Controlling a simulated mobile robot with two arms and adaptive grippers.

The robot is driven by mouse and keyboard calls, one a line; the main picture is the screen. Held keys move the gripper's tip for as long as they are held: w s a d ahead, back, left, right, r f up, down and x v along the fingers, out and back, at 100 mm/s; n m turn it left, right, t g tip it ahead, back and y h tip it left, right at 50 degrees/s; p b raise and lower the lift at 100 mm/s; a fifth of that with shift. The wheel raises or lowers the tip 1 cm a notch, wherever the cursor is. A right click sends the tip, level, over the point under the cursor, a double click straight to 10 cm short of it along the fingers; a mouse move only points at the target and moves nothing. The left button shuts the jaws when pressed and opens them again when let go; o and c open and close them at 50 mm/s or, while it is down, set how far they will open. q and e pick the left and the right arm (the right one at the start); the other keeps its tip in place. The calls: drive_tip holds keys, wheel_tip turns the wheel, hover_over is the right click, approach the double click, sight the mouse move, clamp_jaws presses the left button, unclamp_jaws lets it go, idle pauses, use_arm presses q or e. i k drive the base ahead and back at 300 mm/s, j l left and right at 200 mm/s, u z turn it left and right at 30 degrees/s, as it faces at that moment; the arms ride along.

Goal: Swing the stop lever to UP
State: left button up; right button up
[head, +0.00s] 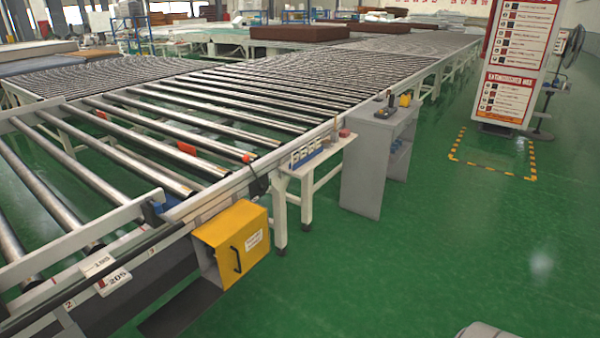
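No part that I can surely call the stop lever shows, and no UP mark is readable. A small orange-red knob (248,158) sits at the near rail of the roller conveyor (225,188), by a dark piece that could be a handle; its position is too small to read. A dark upright device (385,107) stands on a grey pedestal (368,165) beside the conveyor, with a small yellow part (405,100) next to it. Neither of my grippers is in view.
A yellow box (232,240) with a black handle juts out from the conveyor's near side. A white side table (312,172) stands between it and the pedestal. A sign board (518,62) stands at right inside yellow-black floor marking. The green floor (430,260) is clear.

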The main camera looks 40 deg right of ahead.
sight(246, 159)
drive_tip(key=z, duration=1.1)
drive_tip(key=i, duration=0.5)
